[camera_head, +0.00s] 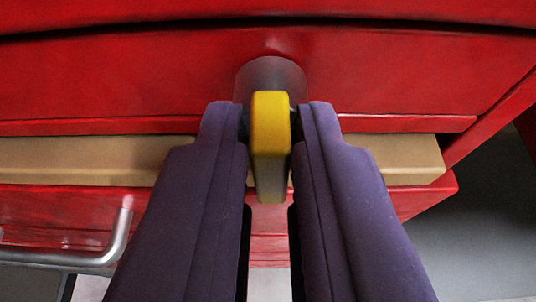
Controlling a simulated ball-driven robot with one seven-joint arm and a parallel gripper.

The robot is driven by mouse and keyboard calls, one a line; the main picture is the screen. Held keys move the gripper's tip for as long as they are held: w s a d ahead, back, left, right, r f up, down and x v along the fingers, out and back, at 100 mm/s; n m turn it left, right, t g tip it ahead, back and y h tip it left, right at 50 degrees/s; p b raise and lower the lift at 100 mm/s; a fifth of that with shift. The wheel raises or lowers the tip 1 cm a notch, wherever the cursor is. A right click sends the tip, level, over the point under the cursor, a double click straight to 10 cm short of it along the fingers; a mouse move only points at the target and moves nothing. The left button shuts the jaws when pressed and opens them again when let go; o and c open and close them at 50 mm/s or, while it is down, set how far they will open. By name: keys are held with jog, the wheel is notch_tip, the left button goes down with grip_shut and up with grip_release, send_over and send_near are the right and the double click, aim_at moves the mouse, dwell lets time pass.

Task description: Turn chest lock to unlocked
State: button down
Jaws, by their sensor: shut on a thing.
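The red chest (400,75) fills the upper part of the view. Its lock has a round grey base (272,76) on the red face and a yellow handle (270,125) that points down toward me. My gripper (270,115) has its two purple fingers on either side of the yellow handle, shut on it. The fingers hide the sides of the handle. No mark showing locked or unlocked is visible.
A tan strip (400,155) runs across the chest below the lock, partly behind my fingers. A silver bar handle (105,252) sticks out at the lower left. Grey floor (480,215) shows free at the lower right.

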jog(key=shift+s+f, duration=0.1)
jog(key=shift+f, duration=0.1)
jog(key=c, duration=1.2)
grip_release()
jog(key=shift+d, duration=0.1)
jog(key=shift+r, duration=0.1)
jog(key=p+v, duration=0.1)
jog(key=v, duration=0.6)
jog(key=shift+s, duration=0.35)
jog(key=shift+r, duration=0.2)
